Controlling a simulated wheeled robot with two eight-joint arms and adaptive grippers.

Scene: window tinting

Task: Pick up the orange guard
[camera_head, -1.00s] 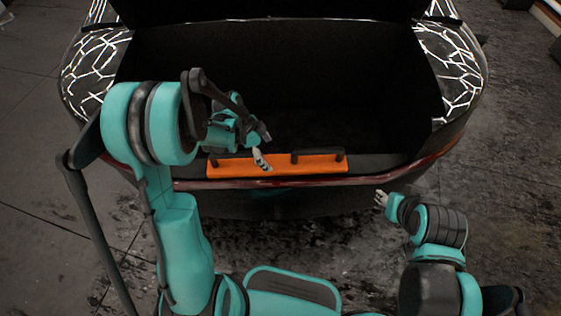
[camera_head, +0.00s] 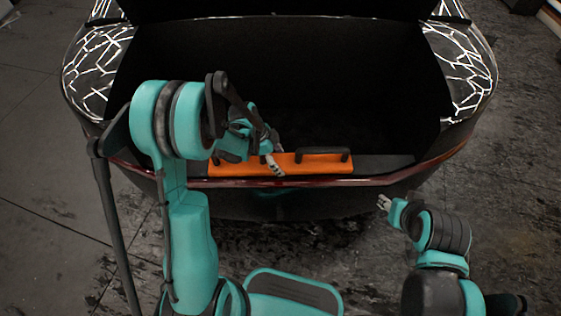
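The orange guard (camera_head: 312,168) is a long flat bar with dark handles on top. It lies on the rear sill of the car's open trunk, its long side along the edge. My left gripper (camera_head: 275,165) is over the guard, near its middle, between the two handles. Its fingers look close together, but I cannot tell whether they touch the guard or are open or shut. My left arm hides part of the left handle. My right gripper (camera_head: 384,202) is outside the car, to the right of and below the guard. Its small fingertips look slightly apart, with nothing between them.
The car's trunk (camera_head: 340,80) is open, dark and looks empty behind the guard. The bumper edge (camera_head: 400,177) with its red trim runs between me and the guard. The stained dark floor (camera_head: 300,240) is clear around the car.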

